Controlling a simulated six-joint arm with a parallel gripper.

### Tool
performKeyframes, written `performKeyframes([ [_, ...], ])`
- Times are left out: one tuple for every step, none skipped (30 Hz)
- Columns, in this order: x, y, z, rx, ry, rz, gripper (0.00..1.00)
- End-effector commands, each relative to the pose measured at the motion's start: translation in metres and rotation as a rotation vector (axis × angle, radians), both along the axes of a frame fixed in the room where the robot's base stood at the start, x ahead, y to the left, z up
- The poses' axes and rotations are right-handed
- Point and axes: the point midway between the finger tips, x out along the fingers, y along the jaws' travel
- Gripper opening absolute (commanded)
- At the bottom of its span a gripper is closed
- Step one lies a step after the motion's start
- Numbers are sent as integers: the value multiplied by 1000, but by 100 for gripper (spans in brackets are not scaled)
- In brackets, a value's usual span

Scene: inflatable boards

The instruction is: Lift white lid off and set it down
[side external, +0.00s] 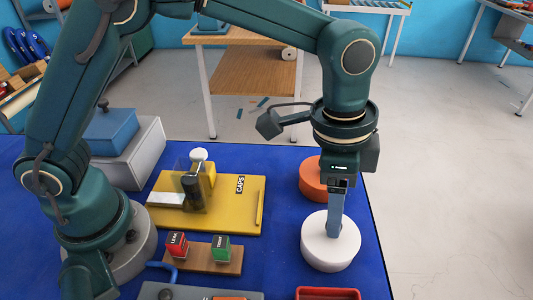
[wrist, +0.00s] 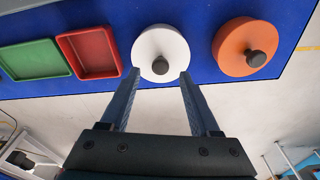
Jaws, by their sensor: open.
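The white lid (side external: 322,251) is a round disc on the blue table, at the right in the side external view. In the wrist view the white lid (wrist: 146,42) shows a dark knob (wrist: 160,66) at its middle. My gripper (wrist: 160,74) is open, with one finger on each side of the knob and the fingertips over the lid. In the side external view my gripper (side external: 335,232) points down at the lid, and the fingers hide the knob. I cannot tell whether the fingers touch the knob.
An orange lid (side external: 312,182) with a dark knob lies beside the white one. A red tray (wrist: 90,52) and a green tray (wrist: 33,60) are on the other side. A yellow board (side external: 240,208) and a wooden block with small boxes (side external: 205,262) stand to the left. The table edge is close.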

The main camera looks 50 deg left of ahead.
Motion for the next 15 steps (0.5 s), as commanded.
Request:
performKeyframes([
  [0,0,-7,2,4,0,63],
  [0,0,-12,3,5,1,63],
  [0,-1,-17,3,5,1,63],
  [0,-1,-21,2,4,1,63],
  [1,-2,-24,2,4,1,63],
  [1,-2,-29,2,4,1,63],
  [2,-2,-31,2,3,1,63],
  [2,-3,-34,2,3,2,63],
  [2,-3,-37,1,2,2,63],
  [2,-3,-38,1,1,2,63],
  [2,-3,-40,1,1,2,63],
  [2,-3,-40,1,1,2,63],
  [2,-3,-41,0,0,2,63],
  [3,-3,-41,0,0,2,63],
  [3,-3,-41,0,-1,2,63],
])
